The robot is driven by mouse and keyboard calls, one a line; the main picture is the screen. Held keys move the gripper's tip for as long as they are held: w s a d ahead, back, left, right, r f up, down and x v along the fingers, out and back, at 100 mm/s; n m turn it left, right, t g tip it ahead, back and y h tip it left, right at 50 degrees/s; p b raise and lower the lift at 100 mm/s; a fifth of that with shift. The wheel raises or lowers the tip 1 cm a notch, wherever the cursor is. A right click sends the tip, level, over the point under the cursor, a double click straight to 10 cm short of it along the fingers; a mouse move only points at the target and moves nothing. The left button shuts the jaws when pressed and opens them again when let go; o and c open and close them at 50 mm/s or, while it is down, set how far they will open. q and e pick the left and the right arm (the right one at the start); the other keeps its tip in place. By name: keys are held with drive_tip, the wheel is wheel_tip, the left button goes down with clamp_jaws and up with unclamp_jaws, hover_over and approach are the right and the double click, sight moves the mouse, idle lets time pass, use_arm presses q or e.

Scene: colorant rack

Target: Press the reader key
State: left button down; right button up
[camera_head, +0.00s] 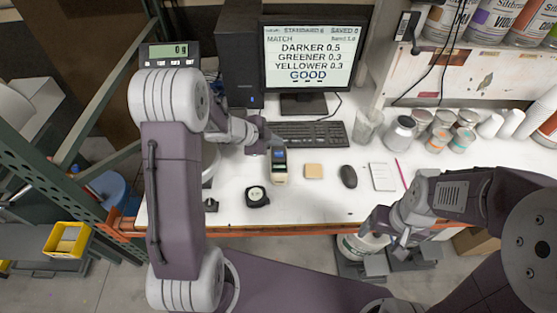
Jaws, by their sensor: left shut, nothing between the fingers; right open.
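The reader (279,174) is a small upright handheld device with a blue screen, standing on the white bench in the middle. Its key is too small to make out. My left gripper (272,142) is shut and empty, with its tips right at the reader's top end. I cannot tell whether they touch it. My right gripper (387,228) is open and empty at the bench's front edge, well to the right of the reader. The monitor (310,55) shows MATCH, DARKER 0.5, GREENER 0.3, YELLOWER 0.3 and GOOD.
A keyboard (310,133) lies behind the reader. A tan pad (314,171), a mouse (348,176) and a notepad (382,177) lie to its right. A black round device (257,196) is in front. Cans and cups (400,133) crowd the back right.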

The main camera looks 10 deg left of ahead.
sight(283, 151)
use_arm(q)
wheel_tip(283, 151, down, 3)
drive_tip(key=shift+d+r+b, duration=0.1)
drive_tip(key=shift+b, duration=0.5)
use_arm(e)
wheel_tip(283, 151, down, 2)
drive_tip(key=shift+d+f, duration=0.1)
use_arm(q)
drive_tip(key=shift+r, duration=0.1)
idle(1.1)
drive_tip(key=shift+f, duration=0.45)
use_arm(e)
drive_tip(key=shift+f, duration=0.1)
use_arm(q)
drive_tip(key=shift+f+b, duration=0.35)
use_arm(e)
drive_tip(key=shift+f, duration=0.25)
use_arm(q)
drive_tip(key=shift+r+p, duration=0.8)
drive_tip(key=shift+p, duration=0.15)
use_arm(e)
drive_tip(key=shift+r, duration=0.95)
